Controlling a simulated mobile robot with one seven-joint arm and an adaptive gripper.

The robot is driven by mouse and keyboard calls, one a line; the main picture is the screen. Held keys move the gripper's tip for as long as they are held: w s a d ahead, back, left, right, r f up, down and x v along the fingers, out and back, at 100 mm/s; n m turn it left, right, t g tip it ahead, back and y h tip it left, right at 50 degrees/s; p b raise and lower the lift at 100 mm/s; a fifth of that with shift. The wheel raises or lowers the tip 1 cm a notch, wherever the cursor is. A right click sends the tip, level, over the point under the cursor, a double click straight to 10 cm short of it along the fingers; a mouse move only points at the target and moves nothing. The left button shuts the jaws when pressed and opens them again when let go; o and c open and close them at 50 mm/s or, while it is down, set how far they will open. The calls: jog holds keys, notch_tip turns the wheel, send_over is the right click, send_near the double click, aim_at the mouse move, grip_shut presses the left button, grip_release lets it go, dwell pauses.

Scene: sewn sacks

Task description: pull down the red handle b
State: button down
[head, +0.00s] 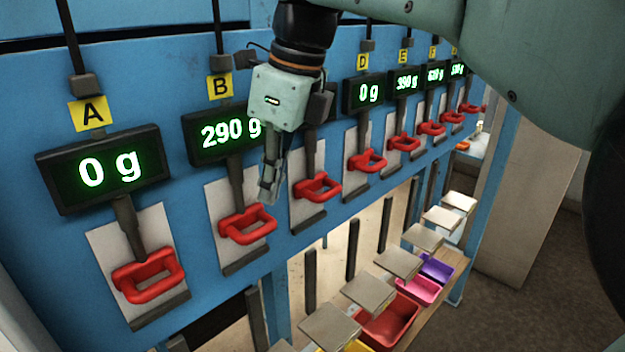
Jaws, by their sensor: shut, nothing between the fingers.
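The red handle b (240,228) is a red loop on a dark lever, in front of a pale plate below the yellow B sign (220,87). The display under the sign (222,131) reads 290 g. The loop sits around the middle of its plate, with some pale plate showing below it. My gripper (269,194) is shut and empty, pointing down. My gripper's body covers the sign and most of the display to the right.
Red handle A (148,277) is at the left, with its display (105,169) at 0 g. Several more red handles run to the right, the nearest close by (317,187). Below stand pale square plates (369,292) and coloured bins (398,324).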

aim_at(262, 230)
jog(key=shift+b+x, duration=2.35)
jog(key=shift+x, duration=0.8)
jog(key=d+f+b, duration=0.1)
jog(key=s+d+f+b, duration=0.1)
jog(key=f, duration=0.1)
jog(key=shift+d+f, duration=0.35)
jog(key=shift+d, duration=0.05)
jog(key=v, duration=0.7)
jog(key=shift+d+r, duration=0.15)
jog(key=shift+r, duration=0.2)
